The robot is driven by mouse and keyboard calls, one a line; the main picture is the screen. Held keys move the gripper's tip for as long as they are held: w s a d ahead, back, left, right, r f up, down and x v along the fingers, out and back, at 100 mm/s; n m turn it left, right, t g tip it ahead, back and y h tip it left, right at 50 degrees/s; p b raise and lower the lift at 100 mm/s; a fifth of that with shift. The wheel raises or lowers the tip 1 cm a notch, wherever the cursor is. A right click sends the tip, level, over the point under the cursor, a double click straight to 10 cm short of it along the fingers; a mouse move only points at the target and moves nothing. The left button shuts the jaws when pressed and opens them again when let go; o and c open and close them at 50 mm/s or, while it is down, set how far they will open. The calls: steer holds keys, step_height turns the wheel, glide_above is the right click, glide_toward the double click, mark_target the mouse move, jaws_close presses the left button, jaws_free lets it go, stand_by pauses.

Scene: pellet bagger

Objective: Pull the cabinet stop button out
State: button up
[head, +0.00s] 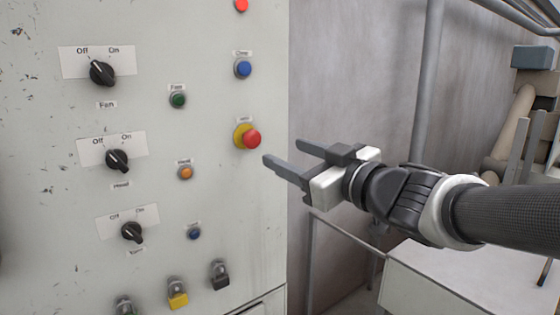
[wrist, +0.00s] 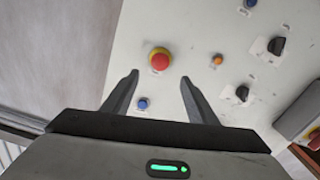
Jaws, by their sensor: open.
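The stop button is a red mushroom head on a yellow collar (head: 250,138), on the right part of the pale cabinet front (head: 215,60). It also shows in the wrist view (wrist: 160,60), beyond my fingertips and roughly midway between them. My gripper (head: 282,155) is open and empty, just right of the button in the head view, its two fingers pointing toward the cabinet. In the wrist view its fingertips (wrist: 158,75) stand apart with nothing between them. The fingers do not appear to touch the button.
Around the button are a blue button (head: 243,68), a green button (head: 178,99), an orange button (head: 185,172) and a small blue button (head: 194,233). Black rotary knobs (head: 117,160) line the left. A yellow-based toggle (head: 178,293) is below. A white box-like surface (head: 470,280) stands at right.

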steer(key=v, duration=0.6)
steer(key=shift+s+d+p, duration=0.2)
steer(key=shift+s+p, duration=0.1)
steer(key=shift+p, duration=0.1)
